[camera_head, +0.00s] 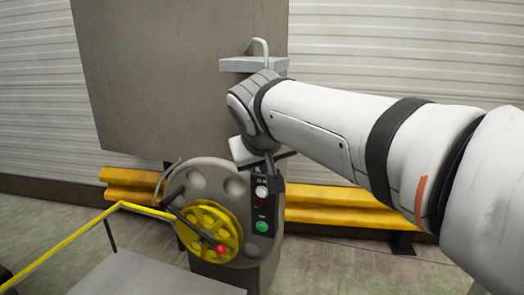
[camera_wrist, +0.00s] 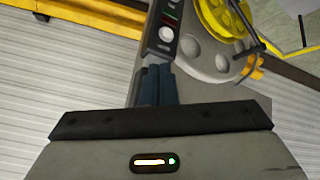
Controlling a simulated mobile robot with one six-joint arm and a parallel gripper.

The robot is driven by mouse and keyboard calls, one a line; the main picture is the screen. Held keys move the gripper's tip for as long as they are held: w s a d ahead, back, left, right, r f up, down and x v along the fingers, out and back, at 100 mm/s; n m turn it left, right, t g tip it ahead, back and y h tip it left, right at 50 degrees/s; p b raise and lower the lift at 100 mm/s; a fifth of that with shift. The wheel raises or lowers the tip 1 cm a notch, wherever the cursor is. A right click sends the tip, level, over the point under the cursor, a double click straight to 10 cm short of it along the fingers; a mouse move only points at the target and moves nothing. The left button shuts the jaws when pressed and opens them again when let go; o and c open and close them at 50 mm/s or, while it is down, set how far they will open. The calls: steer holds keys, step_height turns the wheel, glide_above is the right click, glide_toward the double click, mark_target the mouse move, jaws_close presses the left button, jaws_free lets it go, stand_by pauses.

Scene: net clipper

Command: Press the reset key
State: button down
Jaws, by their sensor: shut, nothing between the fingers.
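A narrow dark control panel (camera_head: 263,210) is on the grey machine, with a white round button (camera_head: 261,191) at the top, a small red display (camera_head: 262,203) and a green button (camera_head: 261,226) below. Its lettering is too small to read, so I cannot tell which key is reset. My gripper (camera_head: 274,180) is shut and empty, pointing down at the panel's upper right edge. In the wrist view my closed fingers (camera_wrist: 157,68) are just short of the white button (camera_wrist: 166,33). I cannot tell whether they touch the panel.
A yellow handwheel (camera_head: 208,232) with a red knob (camera_head: 220,249) is left of the panel. A yellow rail (camera_head: 130,207) and a grey platform (camera_head: 150,278) are at lower left. Yellow barriers (camera_head: 330,208) run behind. A large grey board (camera_head: 165,80) stands at the back.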

steer(key=w+a+r+t, duration=0.1)
steer(key=w+a+r, duration=0.1)
steer(key=a, duration=0.3)
steer(key=shift+r+b, duration=0.45)
steer(key=shift+r, duration=0.05)
steer(key=shift+w, duration=0.2)
steer(key=w+d+p, duration=0.3)
steer(key=w, duration=0.5)
steer(key=shift+p, duration=0.35)
steer(key=shift+w, duration=0.1)
stand_by(1.1)
steer(key=shift+w+d, duration=0.15)
steer(key=shift+w, duration=0.25)
